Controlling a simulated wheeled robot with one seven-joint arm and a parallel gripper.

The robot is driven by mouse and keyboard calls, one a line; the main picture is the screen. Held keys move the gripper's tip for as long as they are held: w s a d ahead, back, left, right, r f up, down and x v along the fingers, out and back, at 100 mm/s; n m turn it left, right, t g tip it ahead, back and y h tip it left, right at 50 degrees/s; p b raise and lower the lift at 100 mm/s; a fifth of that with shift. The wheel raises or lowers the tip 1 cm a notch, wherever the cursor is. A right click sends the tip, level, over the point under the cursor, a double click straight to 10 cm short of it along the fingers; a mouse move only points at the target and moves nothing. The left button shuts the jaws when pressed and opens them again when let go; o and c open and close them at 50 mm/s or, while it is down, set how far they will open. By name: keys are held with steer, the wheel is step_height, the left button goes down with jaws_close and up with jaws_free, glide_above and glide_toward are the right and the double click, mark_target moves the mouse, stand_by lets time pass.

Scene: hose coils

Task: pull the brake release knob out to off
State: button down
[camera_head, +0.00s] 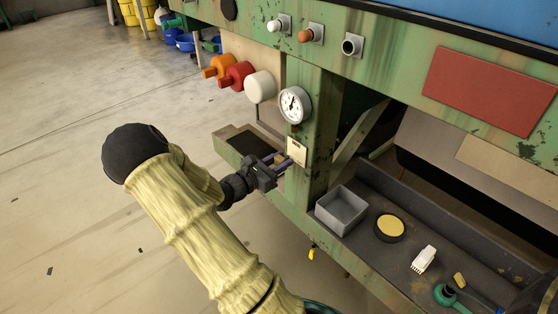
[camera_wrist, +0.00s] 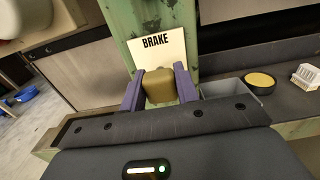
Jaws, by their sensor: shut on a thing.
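The brake release knob (camera_wrist: 159,86) is a tan-brown block in front of a pale plate (camera_wrist: 158,52) lettered BRAKE. My gripper (camera_wrist: 159,90) has its two purple fingers shut on the knob, one on each side. In the head view my gripper (camera_head: 283,162) is at the green post, just left of the small pale plate (camera_head: 296,152). The knob is mostly hidden by my fingers there. How far the knob stands out from the plate cannot be told.
A round gauge (camera_head: 294,105) sits above the plate. Orange, red and white knobs (camera_head: 237,76) stick out at upper left. A grey open box (camera_head: 341,210) and a yellow-topped round tin (camera_head: 390,227) stand on the dark shelf at right. The floor at left is mostly clear.

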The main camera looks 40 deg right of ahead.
steer(key=c, duration=1)
jaws_free()
steer(key=shift+a, duration=0.4)
steer(key=shift+c, duration=0.2)
steer(key=shift+d, duration=0.2)
steer(key=shift+a, duration=0.15)
steer(key=a+p, duration=0.4)
steer(key=a, duration=1.3)
steer(key=shift+a, duration=0.1)
